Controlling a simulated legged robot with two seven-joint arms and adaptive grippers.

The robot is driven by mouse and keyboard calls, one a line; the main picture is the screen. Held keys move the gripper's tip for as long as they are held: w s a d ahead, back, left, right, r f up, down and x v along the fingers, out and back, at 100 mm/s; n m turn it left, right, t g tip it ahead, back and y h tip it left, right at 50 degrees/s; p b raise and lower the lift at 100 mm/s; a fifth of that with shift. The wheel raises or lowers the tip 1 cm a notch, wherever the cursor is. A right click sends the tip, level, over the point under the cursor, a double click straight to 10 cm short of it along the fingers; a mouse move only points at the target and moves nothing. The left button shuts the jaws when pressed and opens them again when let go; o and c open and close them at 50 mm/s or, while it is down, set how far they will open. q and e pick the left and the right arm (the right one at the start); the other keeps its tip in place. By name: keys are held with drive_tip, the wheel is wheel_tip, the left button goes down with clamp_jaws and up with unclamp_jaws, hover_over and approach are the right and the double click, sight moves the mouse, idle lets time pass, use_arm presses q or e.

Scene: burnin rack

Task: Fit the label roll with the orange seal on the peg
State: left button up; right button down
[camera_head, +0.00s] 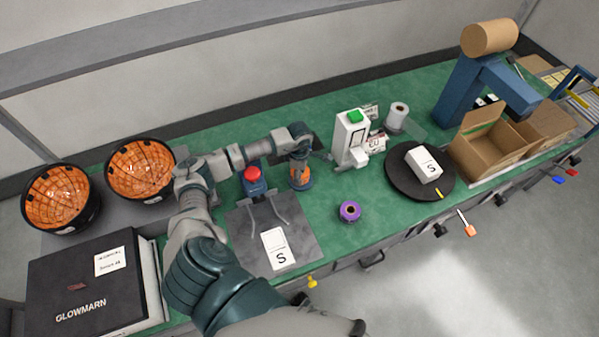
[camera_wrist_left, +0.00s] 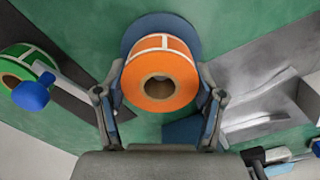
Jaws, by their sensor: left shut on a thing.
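The label roll with the orange face (camera_wrist_left: 162,92) sits between the two fingers of my left gripper (camera_wrist_left: 160,95) in the left wrist view, its core hole facing the camera. A blue rounded piece shows behind it. In the head view my left gripper (camera_head: 300,152) is at the middle of the green bench, with an orange and blue-grey thing (camera_head: 300,178) directly under it. A green-faced roll (camera_wrist_left: 22,68) is at the left of the wrist view, with a blue knob (camera_wrist_left: 31,95) in front of it. I cannot make out which part is the peg. My right gripper is not in view.
A purple roll (camera_head: 350,211) stands alone on the bench. A white device with a green button (camera_head: 354,117) and a black turntable (camera_head: 404,184) are to the right. A red button (camera_head: 252,174) is left of the gripper. Open bench (camera_head: 325,235) lies around the purple roll.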

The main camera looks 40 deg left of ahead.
use_arm(q)
drive_tip(key=shift+f, duration=0.45)
drive_tip(key=shift+d, duration=0.1)
drive_tip(key=o, duration=1.6)
drive_tip(key=shift+o, duration=0.2)
wheel_tip(320, 180, up, 12)
